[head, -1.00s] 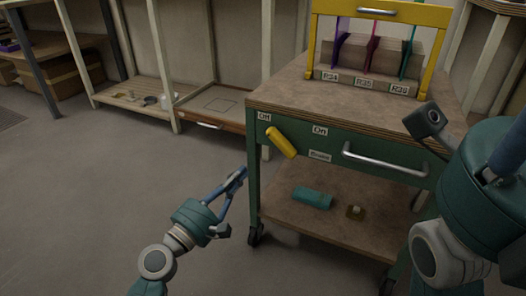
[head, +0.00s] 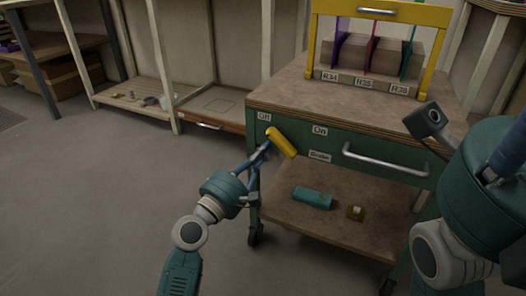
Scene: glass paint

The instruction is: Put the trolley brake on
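The green trolley (head: 258,185) with a brown top stands at the right. Its yellow brake lever (head: 283,144) is on the front panel, tilted with its upper end near the "Off" label (head: 264,117) and its lower end to the right. The "On" label (head: 320,131) is right of the lever and the "Brake" label (head: 320,156) is below that. My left gripper (head: 262,152) is just left of the lever, its fingertips close to or at it; contact cannot be told. Its fingers look apart. My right arm is at the right edge, its fingers not seen.
A drawer handle (head: 385,161) sticks out right of the labels. A yellow-framed rack (head: 434,62) stands on the trolley top. A teal object (head: 312,198) and a small brown item (head: 355,212) lie on the lower shelf. The floor at left is clear.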

